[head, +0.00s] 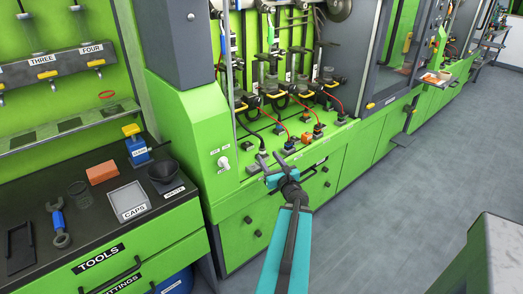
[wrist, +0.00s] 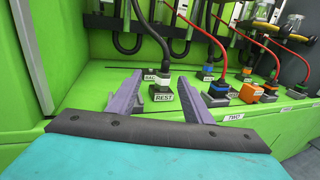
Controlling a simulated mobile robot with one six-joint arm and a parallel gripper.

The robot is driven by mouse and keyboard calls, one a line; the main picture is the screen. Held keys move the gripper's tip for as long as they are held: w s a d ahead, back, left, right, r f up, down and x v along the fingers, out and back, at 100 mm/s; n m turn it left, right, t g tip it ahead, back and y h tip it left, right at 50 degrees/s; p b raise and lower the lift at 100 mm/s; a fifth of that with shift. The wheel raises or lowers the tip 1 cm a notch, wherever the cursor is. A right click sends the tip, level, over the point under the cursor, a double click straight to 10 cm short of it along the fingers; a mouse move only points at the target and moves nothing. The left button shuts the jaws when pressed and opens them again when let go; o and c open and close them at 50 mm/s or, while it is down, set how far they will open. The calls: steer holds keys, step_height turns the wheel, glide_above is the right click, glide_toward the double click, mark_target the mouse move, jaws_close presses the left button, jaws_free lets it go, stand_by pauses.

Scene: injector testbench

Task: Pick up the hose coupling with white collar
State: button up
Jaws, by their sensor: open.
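The hose coupling with white collar (wrist: 162,77) is on the end of a black hose and stands upright in a dark block labelled REST (wrist: 162,97). In the wrist view it is between the two purple fingers of my gripper (wrist: 159,80), with visible space on both sides. My gripper is open and empty. In the head view my gripper (head: 270,158) is at the front edge of the green bench, close to the black hose (head: 257,140). The collar is too small to make out there.
A green upright housing (head: 185,130) stands left of the bench opening.

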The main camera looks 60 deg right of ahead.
mark_target(263, 147)
steer(key=shift+s+d, duration=0.15)
steer(key=shift+s, duration=0.1)
steer(key=shift+d+f+b, duration=0.15)
steer(key=shift+b, duration=0.6)
steer(key=b+x, duration=0.1)
steer(key=b, duration=0.5)
steer(key=shift+w+d+f, duration=0.1)
steer(key=shift+w+d, duration=0.05)
steer(key=shift+w, duration=0.15)
steer(key=b, duration=0.7)
steer(key=shift+w+d, duration=0.3)
steer(key=shift+w, duration=0.1)
steer(key=shift+w+d+r, duration=0.2)
steer(key=shift+r, duration=0.05)
steer(key=shift+x, duration=2.6)
steer(key=shift+x, duration=2.6)
steer(key=shift+f, duration=0.1)
